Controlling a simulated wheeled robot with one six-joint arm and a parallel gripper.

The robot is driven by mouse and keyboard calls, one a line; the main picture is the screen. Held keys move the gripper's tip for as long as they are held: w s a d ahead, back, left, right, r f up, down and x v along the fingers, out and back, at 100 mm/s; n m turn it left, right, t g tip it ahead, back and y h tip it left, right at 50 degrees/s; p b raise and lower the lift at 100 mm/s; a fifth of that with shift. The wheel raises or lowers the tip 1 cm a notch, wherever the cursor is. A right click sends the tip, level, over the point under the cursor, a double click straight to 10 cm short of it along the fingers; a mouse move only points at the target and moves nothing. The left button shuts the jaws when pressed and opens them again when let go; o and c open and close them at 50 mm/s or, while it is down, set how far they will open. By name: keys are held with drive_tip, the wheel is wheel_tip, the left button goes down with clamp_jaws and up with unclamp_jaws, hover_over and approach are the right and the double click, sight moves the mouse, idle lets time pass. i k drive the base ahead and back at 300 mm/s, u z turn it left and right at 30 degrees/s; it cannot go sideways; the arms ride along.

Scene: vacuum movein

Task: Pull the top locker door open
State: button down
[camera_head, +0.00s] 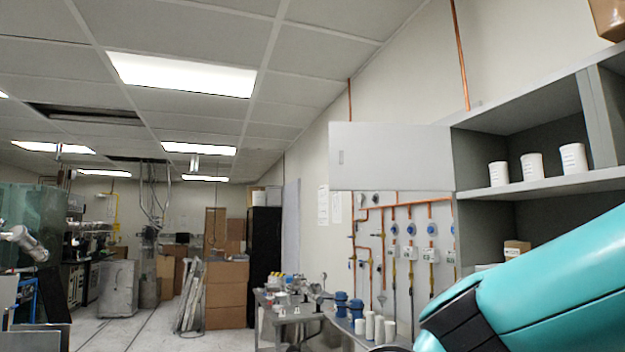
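The grey locker (525,190) stands at the right with its upper compartment showing. Its top door (391,157) is a flat pale grey panel that stands swung open, reaching out to the left from the locker's left side. No contact between my arm and the door is visible.
White containers (532,167) stand on the locker's shelf, and a small carton (516,249) sits below. Copper pipes and valves (410,230) line the wall under the door. A cluttered bench (290,315) stands lower centre. Open floor (150,335) lies at the lower left.

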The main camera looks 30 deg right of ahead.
sight(378, 158)
drive_tip(key=i, duration=7.45)
drive_tip(key=z, duration=5.1)
drive_tip(key=i, duration=1.45)
drive_tip(key=z, duration=0.1)
